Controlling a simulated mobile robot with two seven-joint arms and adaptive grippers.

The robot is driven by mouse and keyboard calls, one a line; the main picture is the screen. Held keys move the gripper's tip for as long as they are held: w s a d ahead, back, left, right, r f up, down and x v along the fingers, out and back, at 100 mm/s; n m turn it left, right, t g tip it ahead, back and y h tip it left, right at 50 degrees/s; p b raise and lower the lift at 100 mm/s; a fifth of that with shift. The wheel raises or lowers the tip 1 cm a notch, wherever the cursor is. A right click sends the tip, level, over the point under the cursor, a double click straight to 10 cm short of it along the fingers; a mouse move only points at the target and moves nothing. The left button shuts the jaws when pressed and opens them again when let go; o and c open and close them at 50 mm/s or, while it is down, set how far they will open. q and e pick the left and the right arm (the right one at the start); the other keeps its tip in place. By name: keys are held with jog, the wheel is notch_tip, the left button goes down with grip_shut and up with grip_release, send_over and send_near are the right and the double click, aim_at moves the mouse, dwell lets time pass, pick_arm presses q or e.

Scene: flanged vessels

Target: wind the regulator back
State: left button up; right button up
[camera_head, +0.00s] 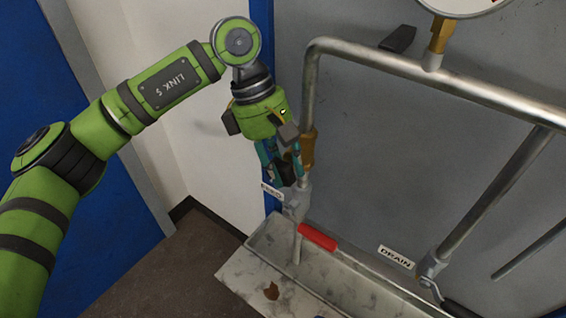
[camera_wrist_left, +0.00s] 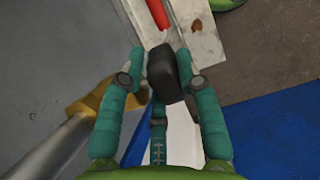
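The regulator's brass body (camera_head: 308,150) sits on the vertical pipe at the left end of the pipework. In the left wrist view the brass body (camera_wrist_left: 92,106) is at the left, and a black knob (camera_wrist_left: 166,74) lies between the teal fingers. My left gripper (camera_head: 287,178) points down just left of the brass body. In the wrist view its fingertips (camera_wrist_left: 160,62) stand apart on either side of the knob. A narrow gap shows on the knob's left; whether the right finger touches it I cannot tell. The head view mostly hides the knob. My right gripper is not in view.
Below is a valve with a red handle (camera_head: 317,237) over a stained trough (camera_head: 262,243). A DRAIN label (camera_head: 396,257) is at right. Grey pipework (camera_head: 450,82) crosses the grey panel, with a gauge (camera_head: 464,5) above. Floor at lower left is clear.

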pick_arm(q)
jog(key=shift+f, duration=0.1)
jog(key=shift+a+f+b, duration=0.1)
jog(key=shift+f+b, duration=0.05)
jog(key=shift+b, duration=0.4)
jog(key=g+h+b, duration=0.1)
jog(key=b, duration=0.1)
jog(key=g+h+b, duration=0.1)
jog(key=b, duration=0.1)
jog(key=g+h+b, duration=0.1)
jog(key=h+b, duration=0.1)
jog(key=shift+w+a+f, duration=0.2)
jog(key=shift+f, duration=0.1)
jog(key=shift+a+r+g+h+b, duration=0.1)
jog(key=shift+g+h+b, duration=0.6)
jog(key=shift+b, duration=0.6)
jog(key=o, duration=1.1)
jog(key=shift+o, duration=0.2)
jog(key=shift+r, duration=0.1)
